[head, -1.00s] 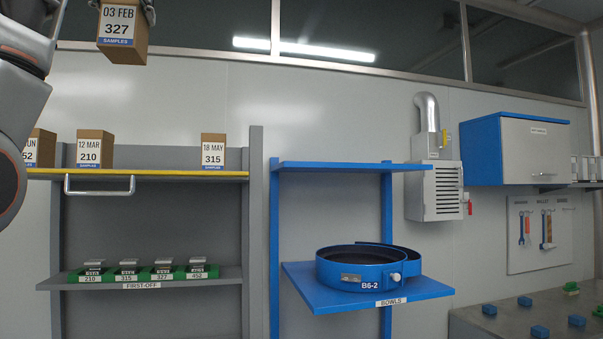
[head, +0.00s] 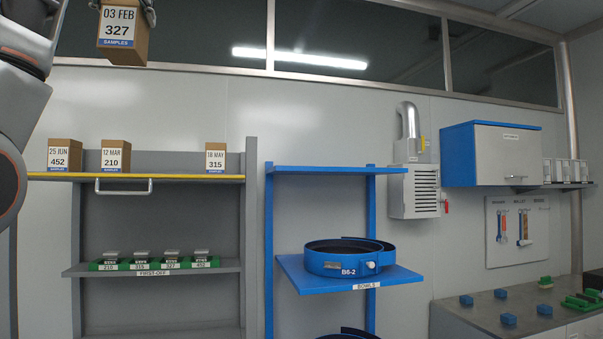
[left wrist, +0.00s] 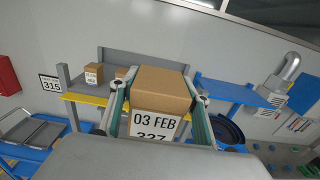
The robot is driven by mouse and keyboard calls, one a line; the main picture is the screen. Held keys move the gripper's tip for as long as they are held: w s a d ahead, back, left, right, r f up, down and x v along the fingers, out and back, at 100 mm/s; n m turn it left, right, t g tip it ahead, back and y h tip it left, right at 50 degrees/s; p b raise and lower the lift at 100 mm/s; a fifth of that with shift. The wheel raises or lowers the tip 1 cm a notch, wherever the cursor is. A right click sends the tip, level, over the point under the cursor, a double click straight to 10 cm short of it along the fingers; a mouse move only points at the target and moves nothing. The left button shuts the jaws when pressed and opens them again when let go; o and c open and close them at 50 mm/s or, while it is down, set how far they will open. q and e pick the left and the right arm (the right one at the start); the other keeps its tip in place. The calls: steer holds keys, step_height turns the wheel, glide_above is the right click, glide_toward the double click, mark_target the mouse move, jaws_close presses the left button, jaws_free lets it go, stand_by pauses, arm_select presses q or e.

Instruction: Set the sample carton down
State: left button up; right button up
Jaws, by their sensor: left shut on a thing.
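The sample carton (head: 122,33), brown with a white label reading 03 FEB 327, is held high at the top left of the head view. My left gripper (head: 122,3) is shut on it, mostly cut off by the top edge. In the left wrist view the carton (left wrist: 160,95) sits between the two fingers of my left gripper (left wrist: 159,108). The grey shelf with a yellow front edge (head: 180,178) is lower in the head view. It bears cartons 25 JUN 452 (head: 65,155), 12 MAR 210 (head: 115,156) and 18 MAY 315 (head: 215,158). My right gripper is not in view.
Between cartons 210 and 315 the top shelf has a wide free gap. A handle (head: 123,187) hangs at its front. A lower shelf (head: 215,268) holds small green-based blocks. A blue rack (head: 298,270) with a bowl (head: 348,257) stands to the right. A metal bench (head: 490,330) is far right.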

arm_select(q)
steer(key=shift+w+d+f, duration=0.1)
steer(key=shift+d+f, duration=0.05)
steer(key=shift+f, duration=0.35)
steer(key=w+f, duration=1.8)
steer(key=f, duration=0.4)
step_height(320, 180, down, 31)
steer(key=w+d, duration=0.2)
steer(key=w, duration=0.1)
steer(key=s+d+f+m+h, duration=0.1)
steer(key=s+d+f, duration=0.1)
steer(key=s+f, duration=0.75)
steer(key=s+d+f+m+h, duration=0.1)
steer(key=s+f, duration=0.4)
steer(key=f, duration=0.9)
steer(key=s+d+f+h, duration=0.1)
steer(key=s+f, duration=0.3)
steer(key=s, duration=0.6)
steer(key=s+d+f+m+h, duration=0.1)
steer(key=s+d+f, duration=0.2)
steer(key=s, duration=0.8)
steer(key=shift+s+f+t+h, duration=0.3)
steer(key=shift+f+h, duration=0.1)
steer(key=shift+f, duration=0.15)
steer(key=shift+w, duration=0.1)
